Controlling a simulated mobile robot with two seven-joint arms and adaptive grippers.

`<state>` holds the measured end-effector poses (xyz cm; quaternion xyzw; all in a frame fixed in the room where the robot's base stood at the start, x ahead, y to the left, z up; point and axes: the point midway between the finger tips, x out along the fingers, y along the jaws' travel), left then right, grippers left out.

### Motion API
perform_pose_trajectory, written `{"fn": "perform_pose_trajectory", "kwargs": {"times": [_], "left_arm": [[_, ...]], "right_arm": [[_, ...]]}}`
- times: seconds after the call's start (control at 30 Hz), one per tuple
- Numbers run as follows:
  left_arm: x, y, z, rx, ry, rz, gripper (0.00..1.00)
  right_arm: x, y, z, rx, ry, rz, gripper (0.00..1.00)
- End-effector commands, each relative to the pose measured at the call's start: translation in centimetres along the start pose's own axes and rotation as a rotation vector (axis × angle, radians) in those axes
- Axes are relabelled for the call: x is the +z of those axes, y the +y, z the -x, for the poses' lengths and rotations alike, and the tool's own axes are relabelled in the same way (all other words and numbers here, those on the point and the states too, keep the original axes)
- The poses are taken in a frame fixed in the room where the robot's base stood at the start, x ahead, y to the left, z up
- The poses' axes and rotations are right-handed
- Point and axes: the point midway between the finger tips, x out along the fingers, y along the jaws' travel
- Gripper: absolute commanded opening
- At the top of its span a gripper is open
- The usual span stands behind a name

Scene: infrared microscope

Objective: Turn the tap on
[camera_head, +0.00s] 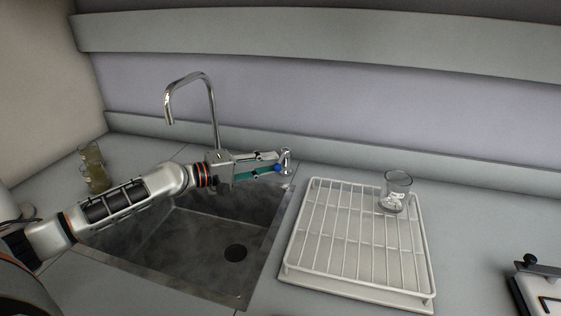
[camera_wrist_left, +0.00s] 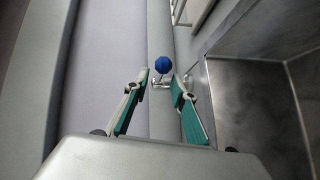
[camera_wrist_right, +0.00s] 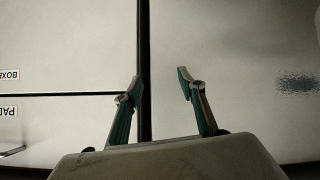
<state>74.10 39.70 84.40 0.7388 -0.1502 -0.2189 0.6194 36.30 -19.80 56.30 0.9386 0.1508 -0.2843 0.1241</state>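The tap's curved chrome spout (camera_head: 198,92) stands behind the sink. A small chrome fitting (camera_head: 286,160) with a blue knob (camera_head: 278,168) stands at the sink's back right corner. My left gripper (camera_head: 277,160) reaches across the back of the sink to this knob. In the left wrist view the blue knob (camera_wrist_left: 162,65) lies just beyond the open fingertips (camera_wrist_left: 160,76), roughly centred between them. Whether a finger touches it I cannot tell. My right gripper (camera_wrist_right: 160,72) is open and empty, in front of pale panels, and is not in the head view.
The steel sink (camera_head: 160,262) lies below my left arm. A white wire rack (camera_head: 300,245) holding a glass beaker (camera_head: 397,190) stands to the right. Amber glassware (camera_head: 93,168) is at the left. A dark-edged device (camera_head: 540,285) is at the far right.

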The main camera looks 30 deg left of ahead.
Motion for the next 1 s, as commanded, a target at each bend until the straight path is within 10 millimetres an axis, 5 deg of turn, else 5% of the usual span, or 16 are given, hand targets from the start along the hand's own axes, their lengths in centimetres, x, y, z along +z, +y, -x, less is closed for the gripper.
{"fn": "perform_pose_trajectory", "kwargs": {"times": [0.33, 0.73, 0.87, 1.0], "left_arm": [[0.0, 0.1, -3.7, 0.002, 0.000, -0.001, 0.26], [0.1, 0.0, -4.3, -0.001, -0.001, -0.001, 0.26], [0.1, 0.0, -4.3, -0.001, -0.001, -0.001, 0.00], [0.1, 0.0, -4.3, -0.001, -0.001, -0.001, 0.00]], "right_arm": [[-0.2, 0.2, -0.1, 0.004, 0.005, 0.002, 0.40], [0.1, 0.2, -0.2, 0.004, 0.000, 0.003, 0.40], [0.1, 0.2, -0.2, 0.004, 0.000, 0.003, 0.40], [-0.1, 0.3, -0.2, 0.005, 0.002, 0.003, 0.40]]}}
